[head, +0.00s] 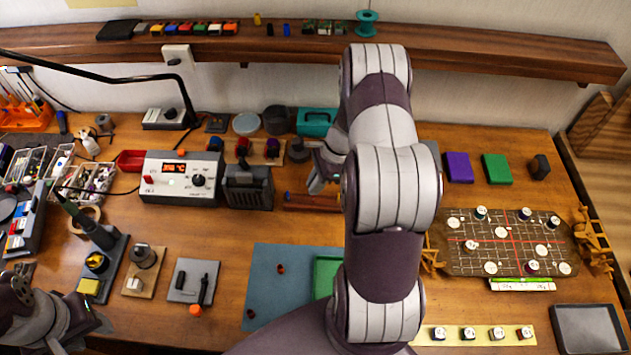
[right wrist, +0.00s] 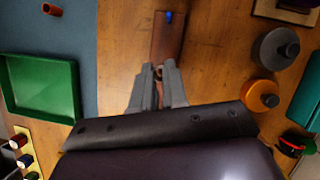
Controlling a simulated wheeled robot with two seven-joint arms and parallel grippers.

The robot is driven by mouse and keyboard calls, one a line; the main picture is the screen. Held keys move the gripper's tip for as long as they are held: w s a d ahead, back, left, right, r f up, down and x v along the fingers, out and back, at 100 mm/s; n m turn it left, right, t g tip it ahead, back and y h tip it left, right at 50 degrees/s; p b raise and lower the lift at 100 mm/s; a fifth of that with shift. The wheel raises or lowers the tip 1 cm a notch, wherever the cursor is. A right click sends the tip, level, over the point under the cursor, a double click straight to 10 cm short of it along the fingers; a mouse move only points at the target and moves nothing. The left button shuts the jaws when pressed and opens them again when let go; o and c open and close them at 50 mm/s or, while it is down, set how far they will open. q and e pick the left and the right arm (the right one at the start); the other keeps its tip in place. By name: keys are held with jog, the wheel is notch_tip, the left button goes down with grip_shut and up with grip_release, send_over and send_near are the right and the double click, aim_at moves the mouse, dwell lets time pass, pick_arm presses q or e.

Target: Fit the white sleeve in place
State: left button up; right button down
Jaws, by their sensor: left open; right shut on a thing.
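I cannot pick out a white sleeve for certain in either view. My right gripper (head: 318,182) is over the bench behind the blue mat, partly hidden by my arm. In the right wrist view its fingers (right wrist: 158,80) are closed on a small reddish-brown piece (right wrist: 158,71), at the near end of a brown wooden strip (right wrist: 168,40). A blue peg (right wrist: 169,17) stands at the strip's far end. The strip also shows in the head view (head: 310,203). Small reddish-brown tubes (head: 281,268) lie on the blue mat (head: 270,290). My left gripper (head: 98,322) is at the lower left, empty.
A green tray (head: 326,272) sits on the mat, partly behind my arm. A soldering station (head: 180,178) stands left of the strip. A marked board (head: 470,262) with several white-topped discs is at right. A yellow strip (head: 455,336) holds several white-topped cylinders.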

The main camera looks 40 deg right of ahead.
aim_at(315, 201)
jog(key=shift+f, duration=0.1)
jog(key=shift+f+b, duration=1.65)
jog(key=shift+f, duration=0.5)
jog(key=c, duration=0.7)
grip_release()
jog(key=shift+r, duration=0.1)
jog(key=p+v, duration=0.2)
jog(key=v, duration=0.1)
jog(key=p+v, duration=0.5)
jog(key=shift+a+r, duration=0.2)
jog(key=shift+r, duration=0.25)
jog(key=shift+w, duration=0.1)
